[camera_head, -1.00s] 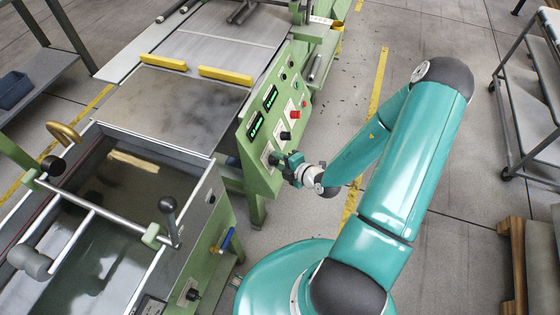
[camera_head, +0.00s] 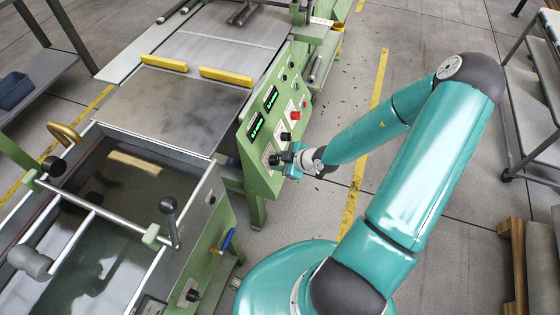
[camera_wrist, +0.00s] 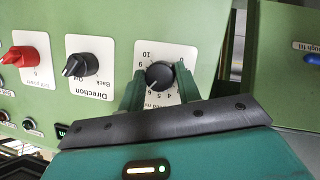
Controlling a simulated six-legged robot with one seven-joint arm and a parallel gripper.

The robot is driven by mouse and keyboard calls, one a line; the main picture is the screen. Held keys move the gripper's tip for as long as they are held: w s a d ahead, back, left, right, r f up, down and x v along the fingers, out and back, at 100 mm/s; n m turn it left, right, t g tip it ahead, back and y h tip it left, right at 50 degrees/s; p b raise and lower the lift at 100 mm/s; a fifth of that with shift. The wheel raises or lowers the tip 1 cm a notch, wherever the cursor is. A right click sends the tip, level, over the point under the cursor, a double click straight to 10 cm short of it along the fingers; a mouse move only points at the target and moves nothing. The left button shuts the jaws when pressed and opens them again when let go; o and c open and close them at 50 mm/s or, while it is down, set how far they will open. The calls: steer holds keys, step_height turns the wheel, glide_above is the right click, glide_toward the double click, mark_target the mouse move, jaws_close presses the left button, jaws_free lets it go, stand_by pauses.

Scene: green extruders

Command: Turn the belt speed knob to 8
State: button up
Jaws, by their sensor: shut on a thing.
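The belt speed knob (camera_wrist: 160,75) is round and black, on a white dial plate (camera_wrist: 171,51) with printed numbers; 9 and 10 show above it in the wrist view. My gripper (camera_wrist: 159,82) has a green finger on each side of the knob and is shut on it. The fingers and palm hide part of the dial and its label, and I cannot tell exactly which number the knob points to. In the head view my gripper (camera_head: 283,158) is at the lower end of the green control panel (camera_head: 262,178), with the knob (camera_head: 274,160) at its tip.
A black Direction knob (camera_wrist: 80,65) and a red knob (camera_wrist: 31,57) sit beside the dial on the same panel. Green displays (camera_head: 256,126) are farther up. A water tank (camera_head: 120,215) stands at left.

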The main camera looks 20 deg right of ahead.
steer(key=m+g+y, duration=0.1)
steer(key=m, duration=0.1)
steer(key=shift+m, duration=0.4)
steer(key=m+g, duration=0.1)
steer(key=m+y, duration=0.1)
steer(key=m, duration=0.1)
steer(key=shift+w+d+r+m+g+y, duration=0.1)
steer(key=shift+w+m+g+y, duration=0.05)
steer(key=shift+m+g+y, duration=0.2)
steer(key=o, duration=1)
steer(key=shift+c, duration=0.2)
steer(key=v, duration=1.3)
steer(key=shift+d+r, duration=0.15)
steer(key=shift+r, duration=0.2)
steer(key=shift+d, duration=0.1)
